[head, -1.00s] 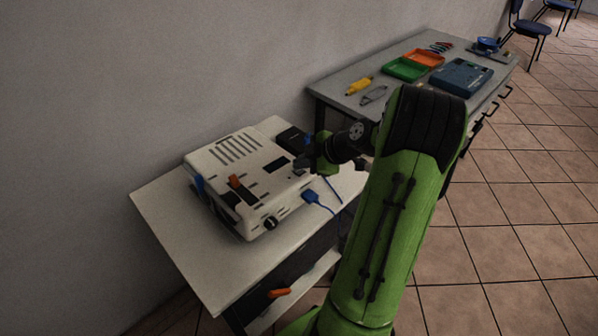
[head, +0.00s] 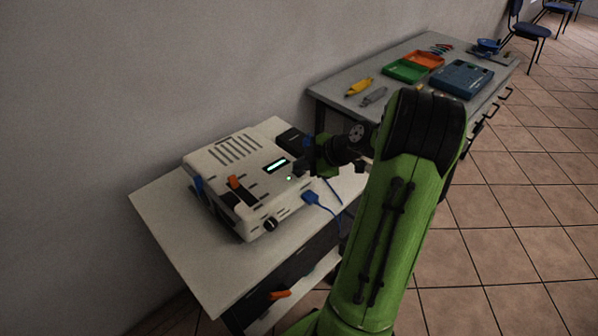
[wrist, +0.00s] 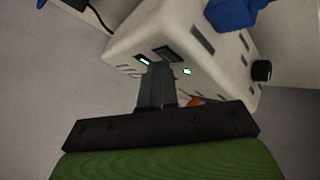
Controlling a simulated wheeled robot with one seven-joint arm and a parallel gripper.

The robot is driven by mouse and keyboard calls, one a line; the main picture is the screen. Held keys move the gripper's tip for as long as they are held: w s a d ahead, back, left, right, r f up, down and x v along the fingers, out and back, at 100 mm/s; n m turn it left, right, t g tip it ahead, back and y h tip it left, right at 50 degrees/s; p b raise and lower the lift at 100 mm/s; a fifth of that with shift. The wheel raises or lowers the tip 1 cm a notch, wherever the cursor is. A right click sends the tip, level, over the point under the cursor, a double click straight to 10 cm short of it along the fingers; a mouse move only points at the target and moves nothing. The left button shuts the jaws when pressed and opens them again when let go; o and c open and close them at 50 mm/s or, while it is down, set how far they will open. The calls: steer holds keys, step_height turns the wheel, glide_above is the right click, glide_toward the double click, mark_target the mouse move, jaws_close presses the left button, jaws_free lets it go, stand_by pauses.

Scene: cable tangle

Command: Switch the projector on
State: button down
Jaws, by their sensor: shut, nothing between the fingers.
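The projector (head: 240,172) is a white box with vents, an orange lever (head: 234,182) and a black knob (head: 270,223), on a white table. Its small display (head: 277,166) glows cyan, and a small green light (head: 289,178) is lit near it. My gripper (head: 300,170) is at the projector's right top edge, by the lit light. In the wrist view the shut fingers (wrist: 157,85) reach to the projector's panel, beside the lit display (wrist: 145,60) and the light (wrist: 187,71). I cannot tell whether the fingertips touch it.
A blue plug (head: 312,198) with a cable lies at the projector's right side. A black box (head: 293,140) stands behind it. A grey workbench (head: 335,95) farther back holds green and orange trays (head: 404,70) and a blue case (head: 461,77). The table's front left is clear.

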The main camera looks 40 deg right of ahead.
mark_target(304, 173)
stand_by(0.3)
steer(key=shift+r+p, duration=0.4)
steer(key=shift+r, duration=0.35)
steer(key=shift+d+r+p, duration=0.15)
steer(key=shift+r+p, duration=0.65)
steer(key=shift+r, duration=0.5)
steer(key=shift+d+r+p, duration=0.1)
steer(key=shift+r+p, duration=0.7)
steer(key=shift+r, duration=0.5)
steer(key=shift+f, duration=0.1)
